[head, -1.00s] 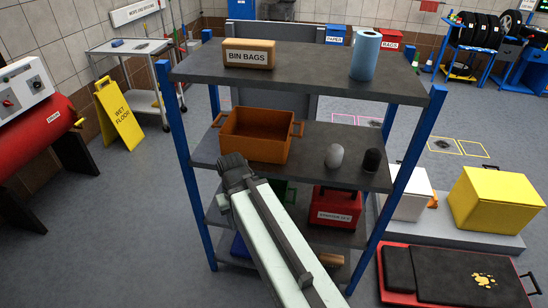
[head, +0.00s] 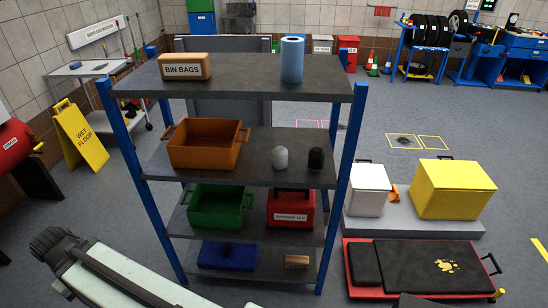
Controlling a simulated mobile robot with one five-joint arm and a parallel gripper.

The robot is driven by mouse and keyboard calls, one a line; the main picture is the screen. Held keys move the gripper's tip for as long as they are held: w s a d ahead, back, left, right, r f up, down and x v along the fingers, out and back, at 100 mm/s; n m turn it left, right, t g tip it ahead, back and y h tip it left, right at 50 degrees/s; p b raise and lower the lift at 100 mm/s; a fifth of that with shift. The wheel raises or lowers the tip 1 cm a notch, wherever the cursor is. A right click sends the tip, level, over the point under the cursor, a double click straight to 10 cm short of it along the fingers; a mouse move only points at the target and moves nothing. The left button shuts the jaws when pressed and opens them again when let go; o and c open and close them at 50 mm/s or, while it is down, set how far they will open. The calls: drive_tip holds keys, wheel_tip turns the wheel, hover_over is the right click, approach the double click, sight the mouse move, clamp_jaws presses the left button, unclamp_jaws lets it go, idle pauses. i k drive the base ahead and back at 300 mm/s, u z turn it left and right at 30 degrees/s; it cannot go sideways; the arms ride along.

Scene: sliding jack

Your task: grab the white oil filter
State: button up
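The white oil filter (head: 280,158) is a small rounded whitish cylinder standing upright on the second shelf from the top. It stands between the orange bin (head: 205,155) and a similar black filter (head: 316,159). It is in full view with nothing in front of it. My gripper (head: 50,243) is a dark end on my pale arm at the lower left, in front of and left of the shelf unit and well apart from the filter. Its fingers cannot be made out clearly.
The blue-posted shelf unit (head: 349,180) has a top shelf above the filter, carrying a bin bags box (head: 185,67) and a blue roll (head: 291,60). Lower shelves hold a green bin (head: 220,208) and red box (head: 291,210). A red creeper (head: 420,268) lies at right.

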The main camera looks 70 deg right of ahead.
sight(280, 154)
drive_tip(key=u, duration=0.1)
drive_tip(key=i, duration=1)
drive_tip(key=z, duration=0.1)
